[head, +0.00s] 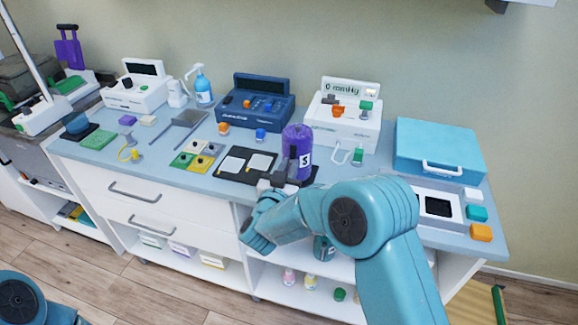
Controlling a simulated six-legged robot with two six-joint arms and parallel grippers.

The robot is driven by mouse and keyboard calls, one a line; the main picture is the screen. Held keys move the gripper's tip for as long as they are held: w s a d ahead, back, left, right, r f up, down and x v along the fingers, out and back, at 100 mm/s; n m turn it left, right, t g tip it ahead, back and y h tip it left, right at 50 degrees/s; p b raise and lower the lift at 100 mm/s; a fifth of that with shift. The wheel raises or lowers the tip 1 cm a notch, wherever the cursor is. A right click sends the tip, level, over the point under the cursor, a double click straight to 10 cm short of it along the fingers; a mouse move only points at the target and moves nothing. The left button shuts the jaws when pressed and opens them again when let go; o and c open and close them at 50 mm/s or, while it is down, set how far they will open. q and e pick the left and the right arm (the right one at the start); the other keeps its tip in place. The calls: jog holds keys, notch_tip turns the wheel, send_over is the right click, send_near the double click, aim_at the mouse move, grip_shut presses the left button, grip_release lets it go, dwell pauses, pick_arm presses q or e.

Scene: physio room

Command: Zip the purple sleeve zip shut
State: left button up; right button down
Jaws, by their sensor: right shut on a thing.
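The purple sleeve (297,142) stands upright on a dark mat (233,175) near the front edge of the counter. It has a white label with a black mark on its right side. My right gripper (278,181) is at the lower front left of the sleeve, shut on its zip at the base. The fingers and wrist hide the zip pull and the lower front of the sleeve, so how far the zip is closed cannot be seen. My left gripper is out of view; only part of my left arm shows at the bottom left.
Behind the sleeve stand a dark blue device (257,103) and a white device (342,122) with a display. A teal case (440,145) is to the right. Colored cards (197,155) lie to the left.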

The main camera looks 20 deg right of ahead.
notch_tip(320, 180, down, 6)
jog(key=b, duration=0.3)
jog(key=shift+w+r, duration=0.1)
jog(key=shift+r, duration=0.05)
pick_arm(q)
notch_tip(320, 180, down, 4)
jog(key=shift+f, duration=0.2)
pick_arm(e)
jog(key=shift+r, duration=0.15)
jog(key=c, duration=1.4)
grip_release()
jog(key=o, duration=0.3)
jog(key=shift+s+a, duration=0.15)
jog(key=shift+s, duration=0.15)
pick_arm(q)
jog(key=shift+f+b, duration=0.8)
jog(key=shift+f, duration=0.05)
pick_arm(e)
jog(key=v, duration=1.5)
jog(key=shift+s+a, duration=0.2)
jog(key=shift+s, duration=0.05)
